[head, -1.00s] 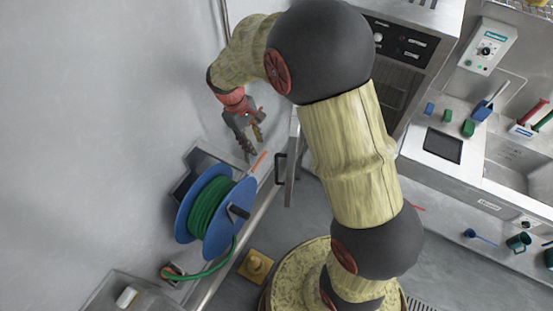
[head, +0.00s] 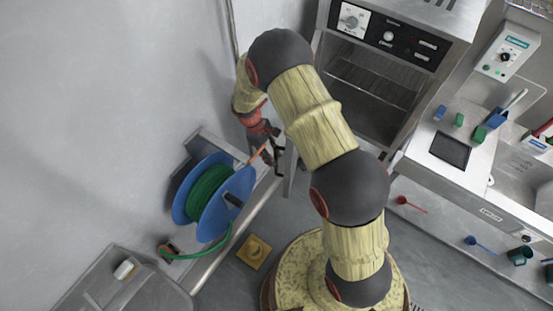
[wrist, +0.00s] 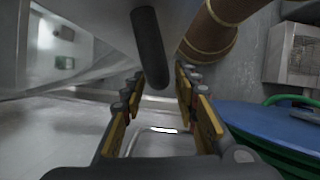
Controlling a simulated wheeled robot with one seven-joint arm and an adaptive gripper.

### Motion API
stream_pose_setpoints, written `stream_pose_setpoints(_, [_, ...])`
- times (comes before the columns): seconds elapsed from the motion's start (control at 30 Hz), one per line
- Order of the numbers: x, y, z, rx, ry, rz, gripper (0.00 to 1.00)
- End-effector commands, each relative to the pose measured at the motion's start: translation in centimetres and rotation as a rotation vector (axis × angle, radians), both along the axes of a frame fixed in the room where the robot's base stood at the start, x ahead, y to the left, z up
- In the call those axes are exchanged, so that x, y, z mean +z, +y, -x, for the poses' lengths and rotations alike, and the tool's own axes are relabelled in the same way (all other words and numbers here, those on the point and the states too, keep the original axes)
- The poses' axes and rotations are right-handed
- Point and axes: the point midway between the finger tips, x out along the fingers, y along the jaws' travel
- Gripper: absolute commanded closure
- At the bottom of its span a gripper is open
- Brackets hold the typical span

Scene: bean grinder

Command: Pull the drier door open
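The drier (head: 372,85) stands at the top of the head view, with a black control panel and racks showing in its chamber. Its door (head: 290,172) is swung out on the left side and seen nearly edge-on. My gripper (head: 276,150) is at the door's dark handle, partly hidden by my wrist. In the wrist view the handle (wrist: 151,48) is a dark upright bar between the fingertips of my gripper (wrist: 159,88). The fingers are apart, with gaps visible on both sides of the handle.
A blue reel (head: 236,200) with green hose is close to my gripper at the lower left. A grey wall (head: 110,110) fills the left. A counter (head: 415,165) with scoops and a sink is at the right. A yellow block (head: 254,252) lies on the floor.

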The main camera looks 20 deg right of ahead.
Motion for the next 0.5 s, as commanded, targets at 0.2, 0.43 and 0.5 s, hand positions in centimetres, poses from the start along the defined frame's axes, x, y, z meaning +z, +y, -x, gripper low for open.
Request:
stream_pose_setpoints(0.2, [-1.9, -0.6, 0.6, -0.001, 0.0, 0.0, 0.7])
stream_pose_setpoints(0.43, [-2.3, -0.7, 0.7, -0.001, -0.001, 0.0, 0.7])
stream_pose_setpoints(0.5, [-2.3, -0.7, 0.7, -0.001, -0.001, 0.0, 0.7])
